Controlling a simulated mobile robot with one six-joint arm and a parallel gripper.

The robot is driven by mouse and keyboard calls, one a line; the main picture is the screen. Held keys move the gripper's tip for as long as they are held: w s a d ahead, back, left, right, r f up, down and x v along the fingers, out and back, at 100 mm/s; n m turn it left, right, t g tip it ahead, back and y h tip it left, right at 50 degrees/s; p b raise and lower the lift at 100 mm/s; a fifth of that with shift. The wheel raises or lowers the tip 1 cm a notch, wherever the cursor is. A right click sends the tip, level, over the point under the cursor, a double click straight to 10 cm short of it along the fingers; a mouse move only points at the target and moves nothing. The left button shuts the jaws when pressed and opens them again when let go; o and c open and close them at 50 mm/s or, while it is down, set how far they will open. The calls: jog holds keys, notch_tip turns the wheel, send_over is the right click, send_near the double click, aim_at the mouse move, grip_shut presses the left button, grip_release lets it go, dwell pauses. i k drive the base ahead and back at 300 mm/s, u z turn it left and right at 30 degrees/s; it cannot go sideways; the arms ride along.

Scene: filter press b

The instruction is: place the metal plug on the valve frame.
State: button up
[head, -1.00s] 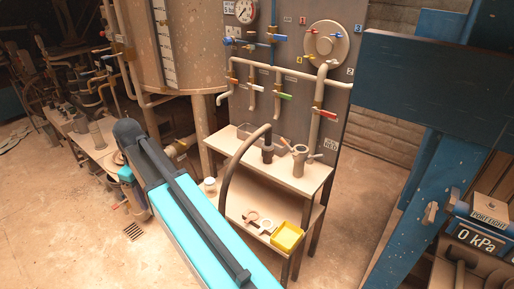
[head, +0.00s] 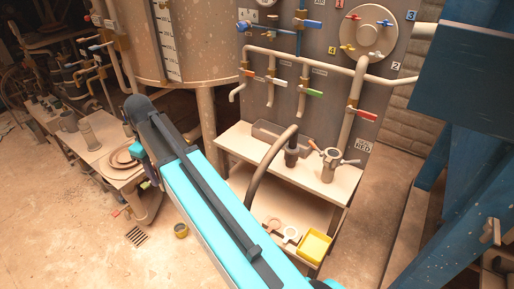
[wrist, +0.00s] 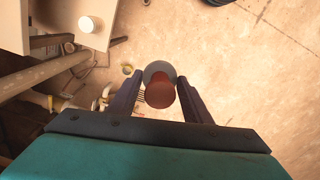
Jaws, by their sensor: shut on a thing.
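My gripper (wrist: 159,78) is shut on a round piece, which I take for the metal plug (wrist: 159,94). It has a reddish-brown round end towards the wrist camera and a grey disc beyond it, between the two dark fingers. Bare floor shows behind it. In the head view my gripper is small and partly hidden behind my arm, left of the bench, so the plug is not clear there. A metal body with side handles, probably the valve frame (head: 329,163), stands upright on the bench top, well to the right of my gripper.
A pipe panel (head: 290,45) rises behind. A low table (head: 98,150) stands left. A small yellowish cup (head: 181,230) is on open floor.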

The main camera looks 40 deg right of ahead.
aim_at(262, 153)
jog(key=u, duration=0.5)
jog(key=i, duration=0.9)
jog(key=u, duration=0.65)
